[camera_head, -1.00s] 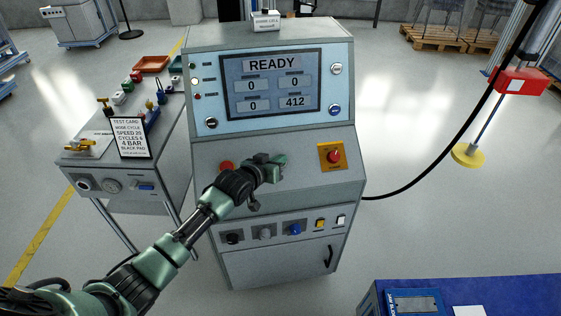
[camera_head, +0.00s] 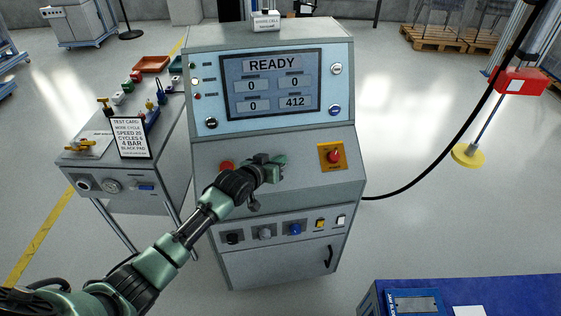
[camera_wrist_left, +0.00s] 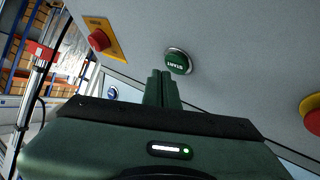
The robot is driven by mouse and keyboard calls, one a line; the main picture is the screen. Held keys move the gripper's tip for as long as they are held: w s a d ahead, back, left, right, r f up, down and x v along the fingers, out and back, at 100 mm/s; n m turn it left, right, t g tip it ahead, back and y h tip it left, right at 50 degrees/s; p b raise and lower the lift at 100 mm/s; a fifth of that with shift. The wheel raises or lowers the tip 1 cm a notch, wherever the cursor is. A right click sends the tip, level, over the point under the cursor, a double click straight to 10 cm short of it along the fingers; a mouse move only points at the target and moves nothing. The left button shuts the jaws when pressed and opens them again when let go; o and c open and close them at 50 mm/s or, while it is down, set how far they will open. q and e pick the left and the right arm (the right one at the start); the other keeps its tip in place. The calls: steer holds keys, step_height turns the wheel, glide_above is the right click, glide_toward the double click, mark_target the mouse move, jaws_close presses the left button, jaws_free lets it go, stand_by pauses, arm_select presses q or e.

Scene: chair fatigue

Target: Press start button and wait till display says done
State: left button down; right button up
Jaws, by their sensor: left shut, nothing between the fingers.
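The control console's display (camera_head: 273,83) reads READY, with fields of 0, 0, 0 and 412. In the left wrist view a round green START button (camera_wrist_left: 178,62) sits on the console's sloped panel. My left gripper (camera_head: 281,163) is over that panel, shut and empty. In the left wrist view its closed fingertips (camera_wrist_left: 163,75) are just beside the button; I cannot tell whether they touch it. In the head view the gripper and arm hide the START button. My right gripper is in neither view.
A red emergency-stop knob on a yellow plate (camera_head: 332,156) is to the right of the gripper. Another red button (camera_head: 227,166) is to its left. A side cart (camera_head: 110,195) with a test card (camera_head: 131,138) stands left. A blue-topped bench (camera_head: 500,290) is at front right.

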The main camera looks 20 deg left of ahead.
arm_select(q)
steer(key=shift+f, duration=0.1)
stand_by(0.3)
steer(key=shift+w+a+f, duration=0.1)
steer(key=shift+w+f, duration=0.15)
steer(key=shift+w+a+f+b, duration=0.15)
steer(key=shift+f+b, duration=0.2)
steer(key=shift+b, duration=0.25)
stand_by(0.4)
stand_by(0.4)
steer(key=shift+s+d+r+p, duration=0.2)
steer(key=shift+r+p, duration=0.15)
steer(key=shift+p, duration=0.2)
steer(key=shift+s+d+r+p, duration=0.1)
steer(key=shift+s+r+p, duration=0.1)
steer(key=shift+r+p, duration=0.25)
steer(key=r+p, duration=0.1)
steer(key=p, duration=0.1)
steer(key=s+r+p, duration=0.1)
steer(key=p, duration=0.1)
steer(key=s+d+r+p, duration=0.1)
steer(key=r+p, duration=0.1)
steer(key=shift+s+d, duration=0.1)
steer(key=shift+s, duration=0.1)
stand_by(0.4)
